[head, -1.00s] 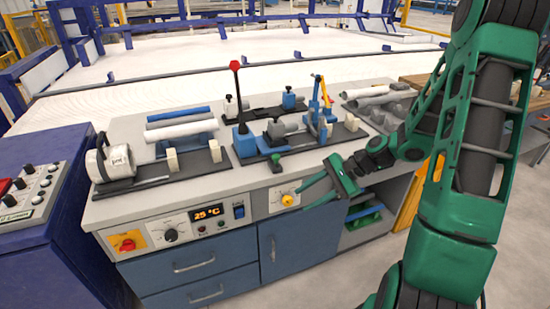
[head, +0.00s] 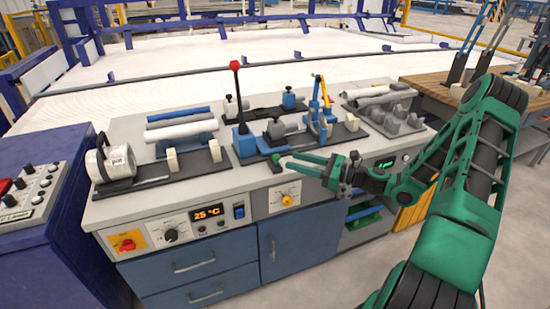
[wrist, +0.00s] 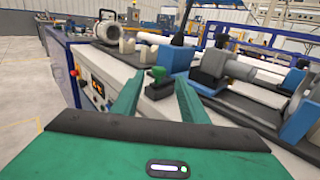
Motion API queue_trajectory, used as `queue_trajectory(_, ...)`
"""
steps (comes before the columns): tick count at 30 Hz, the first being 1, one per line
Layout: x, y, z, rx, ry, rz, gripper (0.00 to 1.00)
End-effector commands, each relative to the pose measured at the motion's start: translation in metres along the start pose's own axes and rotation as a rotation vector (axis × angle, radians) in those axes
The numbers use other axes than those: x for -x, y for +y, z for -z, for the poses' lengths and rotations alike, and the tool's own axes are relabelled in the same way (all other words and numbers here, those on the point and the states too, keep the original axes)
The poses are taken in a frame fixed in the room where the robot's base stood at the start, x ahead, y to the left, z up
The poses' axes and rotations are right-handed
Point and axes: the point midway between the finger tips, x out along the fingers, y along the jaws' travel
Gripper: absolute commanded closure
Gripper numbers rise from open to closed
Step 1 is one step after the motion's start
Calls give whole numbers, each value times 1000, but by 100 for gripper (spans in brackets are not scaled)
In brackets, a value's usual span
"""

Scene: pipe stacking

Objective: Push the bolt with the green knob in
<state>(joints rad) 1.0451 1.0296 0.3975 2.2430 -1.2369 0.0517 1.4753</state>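The bolt with the green knob (head: 275,158) sits at the front edge of the bench, in front of the blue clamp base. In the wrist view the green knob (wrist: 158,73) stands on a dark bolt body, between and beyond the two fingertips. My gripper (head: 284,163) is open, its green fingers pointing left at the knob in the head view. The fingers also show in the wrist view (wrist: 155,97), spread apart with nothing between their tips. I cannot tell whether a fingertip touches the bolt.
A red-topped lever (head: 235,67) and a yellow-handled clamp (head: 323,90) rise behind the bolt. A pipe holder with white and blue pipes (head: 180,130) is at left. Grey pipes (head: 385,100) lie at right. The bench front has a temperature display (head: 208,213) and a yellow knob (head: 287,200).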

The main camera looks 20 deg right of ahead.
Motion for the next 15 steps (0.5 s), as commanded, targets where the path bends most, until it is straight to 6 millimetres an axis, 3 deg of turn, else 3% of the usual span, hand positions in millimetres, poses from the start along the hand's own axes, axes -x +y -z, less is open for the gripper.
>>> queue_trajectory(9, -56, 1, 0, 3, 0, -4, 60)
queue_trajectory(15, -76, 1, 0, 3, 1, -3, 60)
